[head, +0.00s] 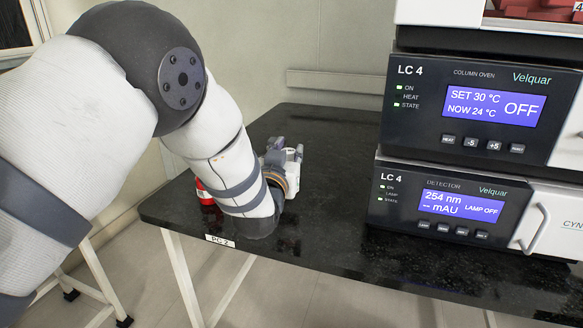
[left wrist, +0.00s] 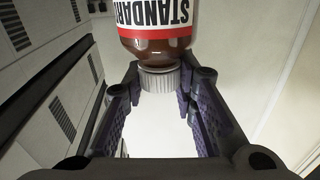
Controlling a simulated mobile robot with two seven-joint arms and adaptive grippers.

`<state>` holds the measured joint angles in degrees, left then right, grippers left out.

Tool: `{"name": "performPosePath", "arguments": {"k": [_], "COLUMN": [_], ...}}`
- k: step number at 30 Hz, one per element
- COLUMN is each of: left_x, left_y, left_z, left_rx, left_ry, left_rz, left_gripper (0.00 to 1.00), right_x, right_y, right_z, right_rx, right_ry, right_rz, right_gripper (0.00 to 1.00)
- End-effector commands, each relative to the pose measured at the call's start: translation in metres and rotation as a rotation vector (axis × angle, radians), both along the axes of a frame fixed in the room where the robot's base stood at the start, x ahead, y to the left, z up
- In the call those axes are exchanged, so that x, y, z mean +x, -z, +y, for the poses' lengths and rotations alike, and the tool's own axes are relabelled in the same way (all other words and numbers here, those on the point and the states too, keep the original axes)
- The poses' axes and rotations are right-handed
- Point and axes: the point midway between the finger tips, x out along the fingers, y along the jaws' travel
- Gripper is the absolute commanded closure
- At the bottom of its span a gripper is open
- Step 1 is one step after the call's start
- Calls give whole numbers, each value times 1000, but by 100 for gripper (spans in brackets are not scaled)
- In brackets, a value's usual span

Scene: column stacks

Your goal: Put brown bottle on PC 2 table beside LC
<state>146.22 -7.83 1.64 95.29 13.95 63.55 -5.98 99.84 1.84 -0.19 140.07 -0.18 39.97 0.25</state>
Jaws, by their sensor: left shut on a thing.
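The brown bottle (left wrist: 155,45) has a ribbed white cap (left wrist: 158,80) and a white label with a red band. Its lettering reads upside down in the left wrist view. My left gripper (left wrist: 160,98) is shut on it at the cap, between the two dark fingers. In the head view my left gripper (head: 284,160) is over the PC 2 table (head: 330,180), left of the LC 4 stack (head: 440,200). My arm hides much of this spot. Whether the bottle touches the table cannot be told. My right gripper is not in view.
A small red object (head: 206,194) shows partly behind my arm near the table's left edge; I cannot tell what it is. The PC 2 label (head: 220,241) is on the front edge. Bare black tabletop lies between my gripper and the LC 4 stack.

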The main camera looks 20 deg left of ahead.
Motion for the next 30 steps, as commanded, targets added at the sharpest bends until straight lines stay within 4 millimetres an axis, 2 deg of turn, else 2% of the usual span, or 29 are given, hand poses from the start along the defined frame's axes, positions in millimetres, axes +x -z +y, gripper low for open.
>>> {"name": "performPosePath", "arguments": {"k": [1,4,6,15,16,18,29,30], "left_x": [2,2,2,2,1,1,2,-3], "left_y": [8,31,38,39,39,39,33,34], "left_z": [6,5,5,5,5,5,5,4], "left_rx": [1,0,1,0,0,0,0,0], "left_ry": [-3,-1,-1,-1,-1,-1,-1,-1], "left_rz": [3,6,3,0,2,1,-1,1], "left_gripper": [100,100,100,100,72,56,54,54], "right_x": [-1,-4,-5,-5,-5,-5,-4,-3], "right_y": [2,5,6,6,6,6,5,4], "right_z": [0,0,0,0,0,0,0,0], "right_rx": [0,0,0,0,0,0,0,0], "right_ry": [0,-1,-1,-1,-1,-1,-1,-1], "right_rz": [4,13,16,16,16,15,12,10], "right_gripper": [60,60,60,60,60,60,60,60]}}
